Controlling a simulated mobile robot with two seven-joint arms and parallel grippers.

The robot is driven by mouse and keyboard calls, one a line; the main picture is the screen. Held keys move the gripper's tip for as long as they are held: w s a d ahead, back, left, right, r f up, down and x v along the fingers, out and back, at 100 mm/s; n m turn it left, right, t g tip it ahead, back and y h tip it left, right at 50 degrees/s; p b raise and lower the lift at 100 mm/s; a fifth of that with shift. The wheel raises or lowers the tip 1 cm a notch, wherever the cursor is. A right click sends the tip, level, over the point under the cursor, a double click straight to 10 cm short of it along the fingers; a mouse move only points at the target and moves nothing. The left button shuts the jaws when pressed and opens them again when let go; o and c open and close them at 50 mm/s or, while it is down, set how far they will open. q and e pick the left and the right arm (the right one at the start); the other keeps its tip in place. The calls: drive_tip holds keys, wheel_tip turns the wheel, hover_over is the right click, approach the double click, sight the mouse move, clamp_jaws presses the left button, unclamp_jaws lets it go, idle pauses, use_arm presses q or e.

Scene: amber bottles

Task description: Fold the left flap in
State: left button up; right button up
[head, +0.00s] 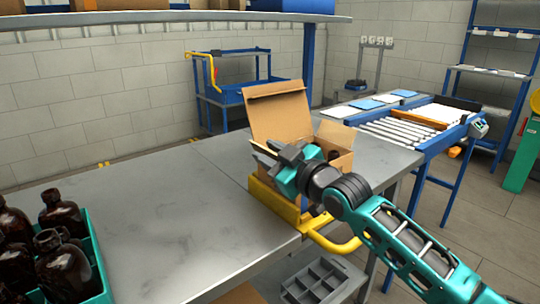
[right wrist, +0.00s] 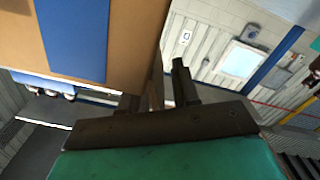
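An open cardboard box (head: 338,158) stands on the grey table near its right end, by a yellow frame. Its tall back flap (head: 281,117) stands up, and a flap on the right (head: 335,134) also stands up. My right gripper (head: 277,160) is over the box's left side and hides much of that side, so the left flap cannot be made out clearly. In the right wrist view, the two fingers (right wrist: 155,92) are apart, with a thin brown cardboard edge showing between them. My left gripper is not in view.
A green crate (head: 95,262) with several amber bottles (head: 66,270) stands at the table's left. The yellow frame (head: 272,201) edges the box. A roller conveyor (head: 405,128) is beyond, right. The middle of the table (head: 170,215) is clear.

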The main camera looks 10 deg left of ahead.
clamp_jaws()
idle(0.3)
drive_tip(key=shift+r+m, duration=0.1)
drive_tip(key=shift+m, duration=0.2)
drive_tip(key=shift+w+d+r+m+p, duration=0.1)
drive_tip(key=shift+w+d+m+p, duration=0.1)
drive_tip(key=shift+m+p, duration=0.3)
drive_tip(key=shift+w+m, duration=0.15)
drive_tip(key=shift+m, duration=0.55)
drive_tip(key=shift+w+d+m, duration=0.25)
drive_tip(key=shift+m, duration=0.75)
drive_tip(key=shift+w+d+m, duration=0.2)
drive_tip(key=shift+w+m, duration=0.05)
drive_tip(key=shift+m, duration=0.75)
